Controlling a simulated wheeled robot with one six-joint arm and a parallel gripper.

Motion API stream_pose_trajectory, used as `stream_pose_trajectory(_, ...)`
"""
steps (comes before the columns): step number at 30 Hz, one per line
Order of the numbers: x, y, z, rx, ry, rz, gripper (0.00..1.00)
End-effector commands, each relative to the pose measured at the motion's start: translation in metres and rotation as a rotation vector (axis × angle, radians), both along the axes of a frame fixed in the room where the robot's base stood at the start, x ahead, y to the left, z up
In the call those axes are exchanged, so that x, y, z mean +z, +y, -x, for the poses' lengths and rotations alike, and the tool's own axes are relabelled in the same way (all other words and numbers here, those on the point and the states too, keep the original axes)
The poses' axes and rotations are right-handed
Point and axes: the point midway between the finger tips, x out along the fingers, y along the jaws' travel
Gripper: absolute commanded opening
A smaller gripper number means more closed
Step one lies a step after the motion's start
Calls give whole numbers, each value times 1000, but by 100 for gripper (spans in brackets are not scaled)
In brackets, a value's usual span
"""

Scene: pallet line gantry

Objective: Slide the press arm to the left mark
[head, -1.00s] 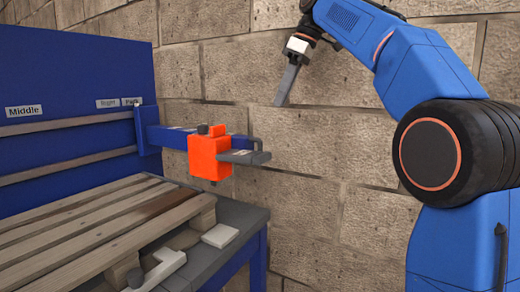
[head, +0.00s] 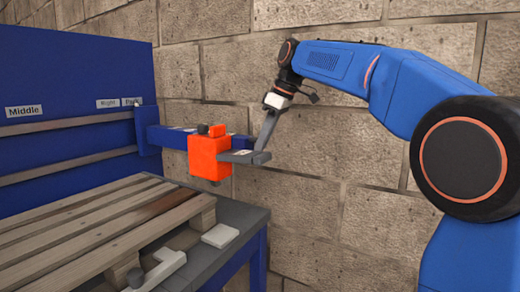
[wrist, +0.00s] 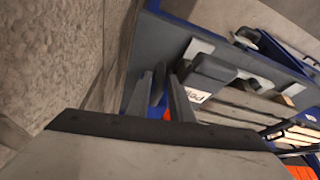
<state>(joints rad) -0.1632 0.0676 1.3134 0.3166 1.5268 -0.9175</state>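The press arm (head: 168,136) is a blue beam jutting from a carriage (head: 147,130) on the blue back panel's rails. The carriage stands at the panel's right end, by a partly hidden label (head: 130,102) right of "Right" (head: 107,104). The beam carries an orange block (head: 209,157) and a grey handle (head: 245,157) at its outer end. "Middle" (head: 24,111) is at the picture's left; no left mark is in view. My gripper (head: 262,147) points down at the handle's outer end; contact is unclear. In the wrist view its fingers (wrist: 160,95) are apart.
A wooden pallet (head: 90,225) lies on the grey table (head: 243,217) below the press arm. A pale clamp-like piece (head: 163,268) and a flat pale block (head: 220,235) are near its corner. A stone wall (head: 330,215) stands close behind.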

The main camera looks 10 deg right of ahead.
Motion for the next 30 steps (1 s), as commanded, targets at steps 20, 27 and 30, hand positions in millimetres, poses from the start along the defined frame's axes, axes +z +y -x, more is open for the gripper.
stream_pose_trajectory(20,-25,9,-5,0,0,-1,3)
stream_pose_trajectory(27,-25,10,-4,0,0,0,0)
stream_pose_trajectory(30,-24,15,-2,1,-1,-1,0)
